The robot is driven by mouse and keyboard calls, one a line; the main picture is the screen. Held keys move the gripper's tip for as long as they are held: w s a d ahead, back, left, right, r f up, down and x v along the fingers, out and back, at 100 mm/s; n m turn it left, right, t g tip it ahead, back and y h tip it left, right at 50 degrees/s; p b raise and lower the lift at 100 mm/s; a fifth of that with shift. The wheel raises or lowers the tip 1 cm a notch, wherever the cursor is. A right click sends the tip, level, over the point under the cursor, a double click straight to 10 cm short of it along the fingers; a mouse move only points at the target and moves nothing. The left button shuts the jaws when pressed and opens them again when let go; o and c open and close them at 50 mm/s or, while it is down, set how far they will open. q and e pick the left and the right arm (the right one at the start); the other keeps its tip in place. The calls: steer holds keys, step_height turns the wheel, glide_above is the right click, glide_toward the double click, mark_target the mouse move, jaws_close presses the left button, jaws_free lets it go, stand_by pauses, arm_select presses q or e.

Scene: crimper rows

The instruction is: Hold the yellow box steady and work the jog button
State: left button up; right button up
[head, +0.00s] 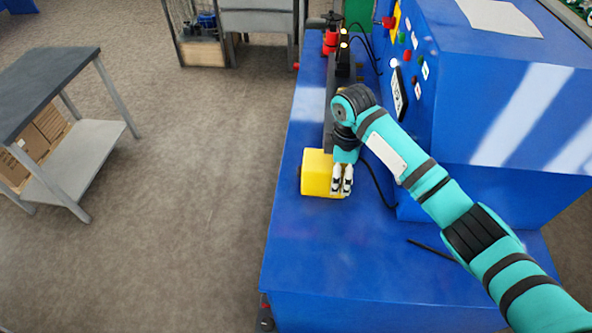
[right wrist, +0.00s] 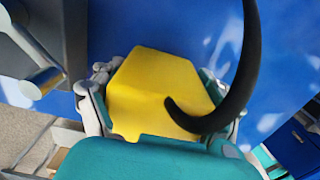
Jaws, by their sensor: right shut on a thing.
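The yellow box (head: 317,173) sits at the left edge of the blue bench top in the head view. My right gripper (head: 342,180) is at its right side, fingers pointing down. In the right wrist view the yellow box (right wrist: 155,90) lies between the two fingers of my right gripper (right wrist: 160,100), which is shut on it. A black cable (right wrist: 242,75) curves in front of the box there. A small dark part shows on the box's left side in the head view; I cannot tell whether it is the jog button. My left gripper is not in view.
A blue machine cabinet (head: 470,100) with coloured buttons stands on the right. A dark bar and a red part (head: 330,42) lie behind the box. A grey table (head: 45,85) stands apart on the left.

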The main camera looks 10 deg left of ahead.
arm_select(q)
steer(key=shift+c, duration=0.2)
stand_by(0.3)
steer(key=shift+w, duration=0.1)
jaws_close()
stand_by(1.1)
